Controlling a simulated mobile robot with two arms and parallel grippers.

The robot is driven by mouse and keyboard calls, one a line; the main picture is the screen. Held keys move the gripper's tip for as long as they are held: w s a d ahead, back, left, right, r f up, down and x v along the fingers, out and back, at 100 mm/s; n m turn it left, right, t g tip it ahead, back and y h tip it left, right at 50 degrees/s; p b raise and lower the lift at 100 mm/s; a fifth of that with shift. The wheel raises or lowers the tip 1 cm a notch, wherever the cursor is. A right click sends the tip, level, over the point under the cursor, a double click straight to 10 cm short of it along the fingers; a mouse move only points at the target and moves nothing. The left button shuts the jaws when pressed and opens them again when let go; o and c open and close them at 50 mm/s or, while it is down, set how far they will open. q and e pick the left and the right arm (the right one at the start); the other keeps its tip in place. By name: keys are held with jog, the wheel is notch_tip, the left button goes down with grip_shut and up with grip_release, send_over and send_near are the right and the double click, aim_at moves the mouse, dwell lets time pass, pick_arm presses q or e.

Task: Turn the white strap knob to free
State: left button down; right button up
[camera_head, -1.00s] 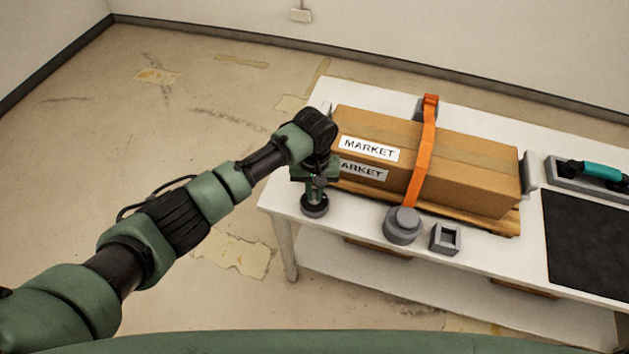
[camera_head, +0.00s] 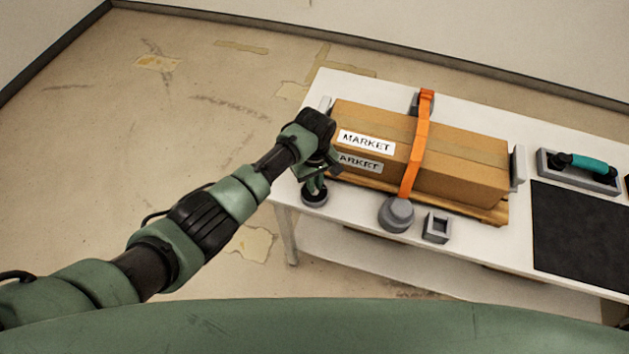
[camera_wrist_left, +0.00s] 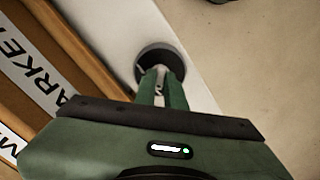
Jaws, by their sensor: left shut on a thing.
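My left gripper (camera_head: 314,190) is at the table's near left corner, pointing down. It is shut on a small pale piece, which looks like the white strap knob (camera_wrist_left: 159,88), between the green fingers in the left wrist view. The knob is mostly hidden by the fingers. It stands over a dark round base (camera_head: 314,199) on the tabletop, also in the left wrist view (camera_wrist_left: 148,62). An orange strap (camera_head: 419,146) runs over a brown box (camera_head: 460,150) down to a grey round stepped fitting (camera_head: 397,216) at the table's front edge. My right gripper is not in view.
The box lies on a wooden pallet (camera_head: 490,211) on the white table (camera_head: 330,84), close beside my left gripper. A small grey square holder (camera_head: 436,228) stands right of the round fitting. A teal-handled tool (camera_head: 588,165) and black mat (camera_head: 580,230) are at the right.

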pick_arm(q)
jog(key=shift+w+r, duration=0.1)
jog(key=c, duration=1.5)
grip_release()
notch_tip(320, 180, up, 8)
jog(key=shift+f+b, duration=0.15)
jog(key=shift+b, duration=0.25)
